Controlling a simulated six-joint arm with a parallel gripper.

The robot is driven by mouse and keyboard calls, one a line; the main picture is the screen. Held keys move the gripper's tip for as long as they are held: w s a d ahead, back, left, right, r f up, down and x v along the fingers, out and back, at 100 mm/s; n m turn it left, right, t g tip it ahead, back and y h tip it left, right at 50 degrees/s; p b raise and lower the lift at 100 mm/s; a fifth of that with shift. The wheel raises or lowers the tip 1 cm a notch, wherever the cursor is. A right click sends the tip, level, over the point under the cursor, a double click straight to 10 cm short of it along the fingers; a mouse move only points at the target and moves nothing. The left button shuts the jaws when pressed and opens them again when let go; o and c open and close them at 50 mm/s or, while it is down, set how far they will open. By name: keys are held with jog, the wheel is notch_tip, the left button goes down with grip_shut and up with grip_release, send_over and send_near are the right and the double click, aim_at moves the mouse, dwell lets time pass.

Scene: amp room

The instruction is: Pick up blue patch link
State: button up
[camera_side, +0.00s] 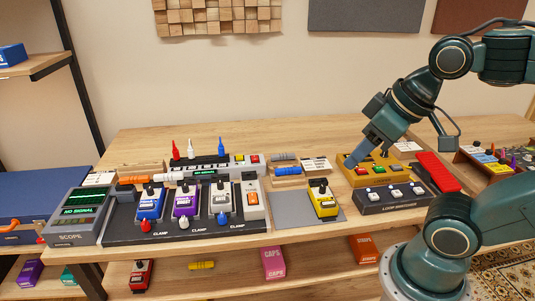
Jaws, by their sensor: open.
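My gripper (360,162) is to the right of both, pointing down and left over the back of a yellow switch box (368,173). It is open and apart from the blue link. The gap between its fingers is hard to make out, and I cannot tell if it touches the yellow box.
A yellow pedal (323,200) stands on a grey mat (285,208) in front of the cylinders. A black pedalboard (125,228) with several pedals is to the left. A dark loop switcher (393,199) and a red block (437,171) are at right.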

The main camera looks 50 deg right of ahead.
dwell(0.3)
jog(key=w+d+f+m+g+y, duration=0.1)
jog(key=w+d+m, duration=0.3)
jog(key=w+m, duration=0.4)
jog(key=w+d+m+g, duration=0.1)
jog(key=w+d+m, duration=0.45)
jog(key=w, duration=0.35)
jog(key=w+d+f+m+y, duration=0.1)
jog(key=w+d+f+m, duration=0.3)
jog(key=d+f+m, duration=0.2)
jog(key=w+d+f+m+y, duration=0.1)
jog(key=w+d+f+m, duration=0.3)
jog(key=d+f+m, duration=0.3)
jog(key=d, duration=0.3)
jog(key=shift+f, duration=0.2)
jog(key=shift+m, duration=0.25)
